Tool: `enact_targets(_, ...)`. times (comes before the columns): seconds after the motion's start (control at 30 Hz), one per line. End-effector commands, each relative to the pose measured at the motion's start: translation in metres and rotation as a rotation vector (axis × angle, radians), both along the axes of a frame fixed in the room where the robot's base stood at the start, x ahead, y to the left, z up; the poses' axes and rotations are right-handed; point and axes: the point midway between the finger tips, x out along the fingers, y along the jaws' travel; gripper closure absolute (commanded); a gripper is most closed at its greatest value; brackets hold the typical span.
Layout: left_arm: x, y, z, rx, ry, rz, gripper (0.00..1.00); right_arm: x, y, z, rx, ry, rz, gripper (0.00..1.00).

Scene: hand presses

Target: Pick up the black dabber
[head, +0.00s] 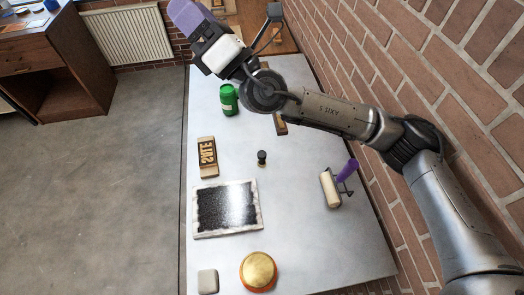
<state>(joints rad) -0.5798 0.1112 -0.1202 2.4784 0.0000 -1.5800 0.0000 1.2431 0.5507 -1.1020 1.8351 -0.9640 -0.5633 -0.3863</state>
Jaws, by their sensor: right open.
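The black dabber (262,157) stands upright on the table near its middle, a small dark knob, right of a wooden letter block. My right gripper (188,18) is at the top left of the head view, raised beyond the far end of the table and well away from the dabber. Its fingers are seen at a steep angle and it is open; a purple part shows at its tip. My left gripper is out of the picture.
The pale table (290,220) also bears a green bottle (229,99), the letter block (207,158), a black inked slab (227,208), a purple-handled roller (331,189), a gold-topped round pad (258,271) and a whitish block (207,281). A brick wall (400,40) borders the right side.

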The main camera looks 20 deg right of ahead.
Motion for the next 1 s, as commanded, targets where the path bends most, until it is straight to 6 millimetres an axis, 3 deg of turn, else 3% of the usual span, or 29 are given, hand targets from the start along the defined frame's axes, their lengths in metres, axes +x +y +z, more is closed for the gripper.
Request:
enact_targets(0.23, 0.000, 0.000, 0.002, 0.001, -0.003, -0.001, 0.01, 0.019, 0.037, -0.101, -0.713, -0.241, -0.043, 0.37)
enact_targets(0.47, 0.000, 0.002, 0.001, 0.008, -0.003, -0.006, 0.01, 0.029, 0.038, -0.204, -1.327, -0.481, 0.009, 0.37)
enact_targets(0.7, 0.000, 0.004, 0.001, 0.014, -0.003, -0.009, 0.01, 0.036, 0.000, -0.290, -1.913, -0.770, 0.175, 0.37)
enact_targets(0.9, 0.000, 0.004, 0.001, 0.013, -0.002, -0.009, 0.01, 0.033, -0.052, -0.334, -2.310, -1.041, 0.455, 0.37)
enact_targets(1.0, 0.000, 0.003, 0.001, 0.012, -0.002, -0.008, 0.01, 0.025, -0.077, -0.347, -2.438, -1.193, 0.650, 0.37)
